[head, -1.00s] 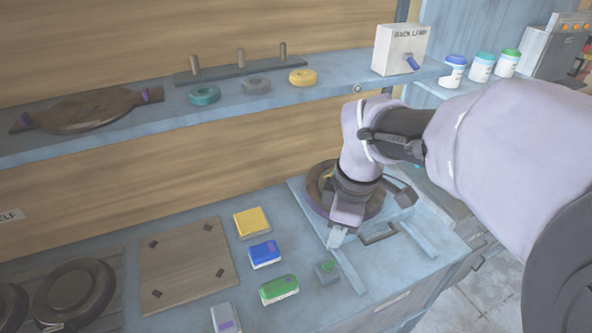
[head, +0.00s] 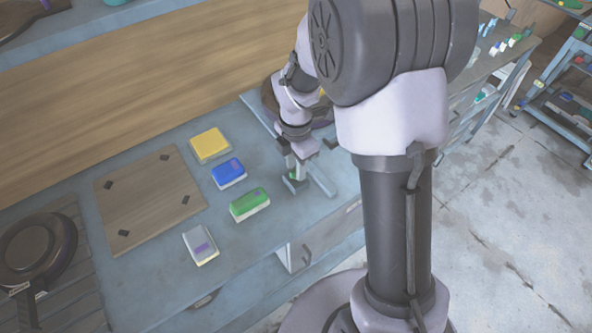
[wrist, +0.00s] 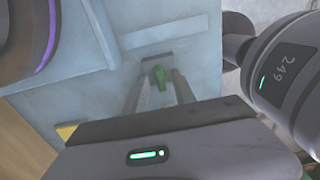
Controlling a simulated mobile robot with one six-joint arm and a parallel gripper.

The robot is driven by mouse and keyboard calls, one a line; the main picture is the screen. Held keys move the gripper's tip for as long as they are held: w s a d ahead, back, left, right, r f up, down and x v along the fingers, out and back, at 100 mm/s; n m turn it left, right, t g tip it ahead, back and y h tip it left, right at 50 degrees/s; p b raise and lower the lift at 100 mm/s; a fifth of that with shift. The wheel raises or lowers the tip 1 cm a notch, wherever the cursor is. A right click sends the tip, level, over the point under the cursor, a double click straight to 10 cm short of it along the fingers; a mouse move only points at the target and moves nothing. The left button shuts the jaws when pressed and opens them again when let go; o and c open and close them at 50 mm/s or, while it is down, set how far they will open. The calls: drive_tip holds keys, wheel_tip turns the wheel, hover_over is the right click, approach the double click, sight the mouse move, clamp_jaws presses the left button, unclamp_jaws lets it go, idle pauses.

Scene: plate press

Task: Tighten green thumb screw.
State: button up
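The green thumb screw (wrist: 160,77) shows in the wrist view between my gripper's two fingers, with a gap visible on each side. In the head view the green thumb screw (head: 296,174) is mostly hidden behind my gripper (head: 298,170), which points down over it at the bench's right part. In the wrist view my gripper (wrist: 158,92) has its fingers apart, one left and one right of the screw. The screw's base is partly hidden.
Yellow (head: 210,143), blue (head: 229,173), green (head: 249,204) and grey (head: 201,245) blocks lie left of my gripper. A wooden board (head: 150,200) and a pan (head: 38,250) lie further left. A round dark part (head: 272,98) stands behind my gripper.

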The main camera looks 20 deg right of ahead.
drive_tip(key=shift+f, duration=0.25)
drive_tip(key=shift+c, duration=0.4)
clamp_jaws()
